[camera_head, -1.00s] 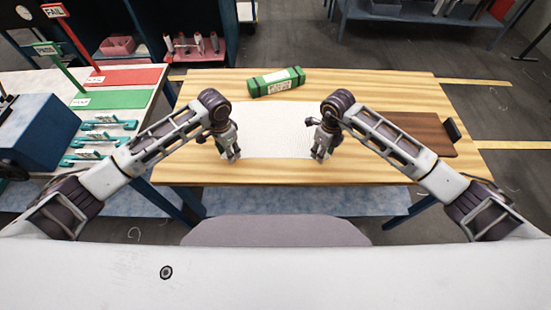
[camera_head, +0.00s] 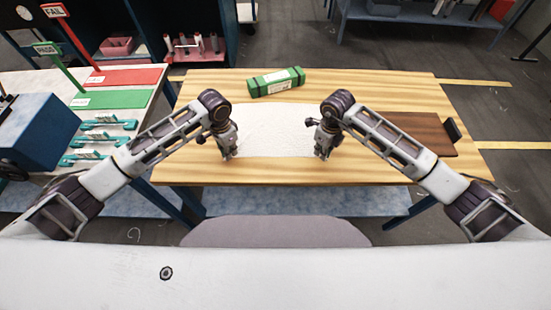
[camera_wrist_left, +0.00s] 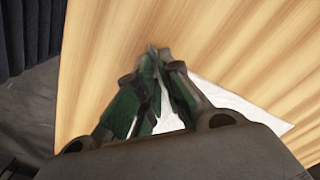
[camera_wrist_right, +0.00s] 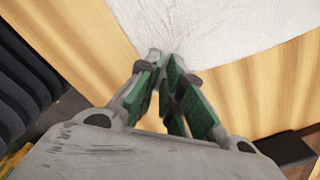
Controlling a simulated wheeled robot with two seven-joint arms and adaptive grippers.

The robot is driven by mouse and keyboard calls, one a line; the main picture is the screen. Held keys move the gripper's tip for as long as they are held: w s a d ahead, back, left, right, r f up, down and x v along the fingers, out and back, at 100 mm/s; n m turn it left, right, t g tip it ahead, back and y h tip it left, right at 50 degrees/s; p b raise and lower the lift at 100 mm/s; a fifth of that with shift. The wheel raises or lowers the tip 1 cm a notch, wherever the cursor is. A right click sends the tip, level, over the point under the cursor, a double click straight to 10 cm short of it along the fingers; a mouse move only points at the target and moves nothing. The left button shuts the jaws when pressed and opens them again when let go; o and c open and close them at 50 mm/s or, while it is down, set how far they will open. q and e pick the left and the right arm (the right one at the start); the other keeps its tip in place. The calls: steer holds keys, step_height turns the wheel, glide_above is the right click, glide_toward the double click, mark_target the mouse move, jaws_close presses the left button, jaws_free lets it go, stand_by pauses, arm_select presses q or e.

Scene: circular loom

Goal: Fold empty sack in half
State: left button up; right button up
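The empty sack (camera_head: 275,132) is a flat white rectangle on the wooden table. My left gripper (camera_head: 228,155) is at its near left corner, and my right gripper (camera_head: 322,156) is at its near right corner. In the left wrist view the fingertips (camera_wrist_left: 160,54) are close together at the sack's corner, and part of the sack (camera_wrist_left: 240,103) shows beside the fingers. In the right wrist view the fingertips (camera_wrist_right: 163,58) also meet at a corner of the sack (camera_wrist_right: 215,30). Both grippers look shut on the sack; the pinched fabric itself is hidden.
A green bundle (camera_head: 276,82) lies behind the sack on the table (camera_head: 370,90). A dark brown board (camera_head: 425,130) lies at the right. A side table at the left holds red and green mats (camera_head: 115,99) and several teal-handled tools. The table's front strip is clear.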

arm_select(q)
steer(key=shift+s+f, duration=0.1)
steer(key=shift+f, duration=0.05)
jaws_close()
arm_select(e)
steer(key=shift+f, duration=0.15)
jaws_close()
arm_select(q)
steer(key=shift+r, duration=0.2)
arm_select(e)
steer(key=shift+r, duration=0.2)
